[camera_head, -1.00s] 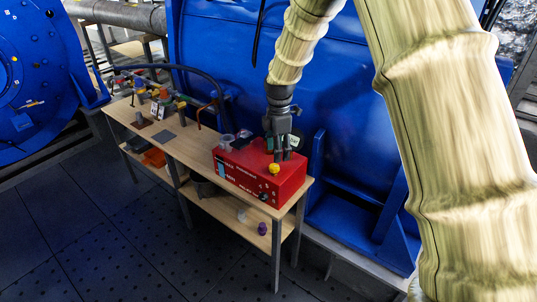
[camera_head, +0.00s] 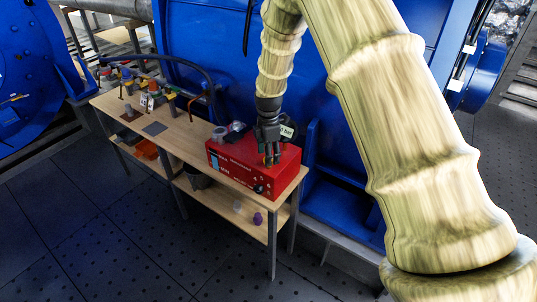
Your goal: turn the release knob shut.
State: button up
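A red box (camera_head: 228,163) with white lettering stands on the right end of the wooden bench. A dark round knob (camera_head: 258,189) is on its front face, low and to the right. The lettering is too small to read, so I cannot tell for sure which knob is the release knob. My gripper (camera_head: 272,163) points down at the top of the box, near its right end. A trace of yellow shows at its fingertips. The yellow knob on the box top is otherwise hidden by the fingers. I cannot tell whether they close on it.
A pale display reading "bar" (camera_head: 287,131) is just behind my gripper. A clear cup (camera_head: 219,134) stands behind the box. Valves and hoses (camera_head: 152,92) and a dark plate (camera_head: 154,128) occupy the bench's left part. A purple item (camera_head: 257,219) lies on the lower shelf.

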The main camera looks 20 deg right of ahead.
jog(key=shift+w+f, duration=0.15)
jog(key=shift+f, duration=0.7)
jog(key=c, duration=1)
